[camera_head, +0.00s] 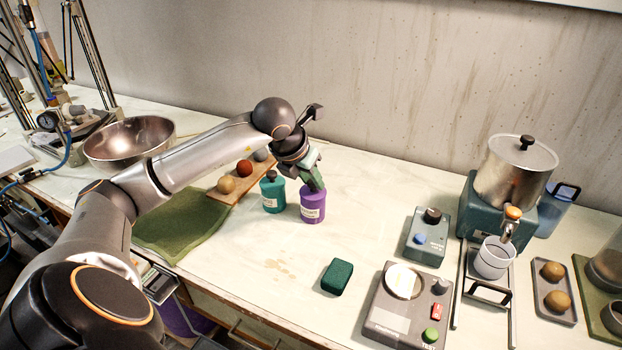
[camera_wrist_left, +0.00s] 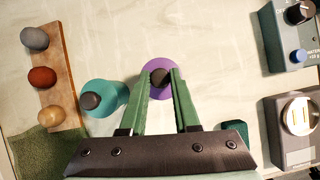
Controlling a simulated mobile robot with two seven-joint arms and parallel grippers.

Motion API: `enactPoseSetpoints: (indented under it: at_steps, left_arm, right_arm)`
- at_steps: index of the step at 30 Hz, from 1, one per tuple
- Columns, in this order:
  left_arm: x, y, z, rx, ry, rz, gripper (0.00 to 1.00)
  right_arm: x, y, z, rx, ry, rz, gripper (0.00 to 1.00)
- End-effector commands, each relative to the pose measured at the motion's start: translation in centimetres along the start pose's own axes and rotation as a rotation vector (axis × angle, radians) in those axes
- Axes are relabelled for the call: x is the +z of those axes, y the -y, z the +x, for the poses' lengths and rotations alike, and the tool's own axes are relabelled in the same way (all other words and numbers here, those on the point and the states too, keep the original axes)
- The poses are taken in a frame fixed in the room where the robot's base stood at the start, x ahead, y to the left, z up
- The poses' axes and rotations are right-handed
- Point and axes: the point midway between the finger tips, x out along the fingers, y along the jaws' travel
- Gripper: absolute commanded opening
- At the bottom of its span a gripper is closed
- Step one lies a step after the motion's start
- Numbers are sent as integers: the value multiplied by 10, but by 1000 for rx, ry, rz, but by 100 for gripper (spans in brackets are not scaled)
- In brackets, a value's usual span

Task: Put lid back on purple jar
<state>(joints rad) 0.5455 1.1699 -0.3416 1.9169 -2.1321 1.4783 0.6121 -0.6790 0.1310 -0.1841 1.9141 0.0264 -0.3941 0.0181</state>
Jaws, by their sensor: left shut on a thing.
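The purple jar (camera_head: 313,207) stands upright on the bench, to the right of a teal jar (camera_head: 271,193) with a dark knob. My left gripper (camera_head: 314,180) is directly above the purple jar and hides its top. In the left wrist view the green fingers (camera_wrist_left: 160,90) are closed around a dark round knob (camera_wrist_left: 159,77), with a purple disc (camera_wrist_left: 158,64) under it. I cannot tell from above whether the lid rests fully on the jar. The right gripper is not in view.
A wooden board (camera_head: 243,181) with clay balls lies left of the jars, near a green cloth (camera_head: 180,229) and a metal bowl (camera_head: 130,144). A dark green block (camera_head: 337,277) sits in front. Devices, including a scale (camera_head: 405,310), stand at right.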

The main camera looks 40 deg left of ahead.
Motion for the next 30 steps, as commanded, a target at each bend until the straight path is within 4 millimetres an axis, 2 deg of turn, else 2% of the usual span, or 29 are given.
enactPoseSetpoints:
  at_steps: [12, 13, 22, 27, 30]
  left_arm:
    - [0, 0, 0, 0, 0, 0, 0]
    - [0, 0, 0, 0, 0, 0, 31]
    - [0, 0, 0, 0, 0, 0, 65]
    - [0, 0, 0, 0, 0, 0, 65]
    - [0, 0, 0, 0, 0, 0, 75]
  right_arm:
    - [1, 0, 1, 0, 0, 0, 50]
    - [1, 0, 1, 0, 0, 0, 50]
    - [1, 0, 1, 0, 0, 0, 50]
    - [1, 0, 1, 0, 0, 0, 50]
    - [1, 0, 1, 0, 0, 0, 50]
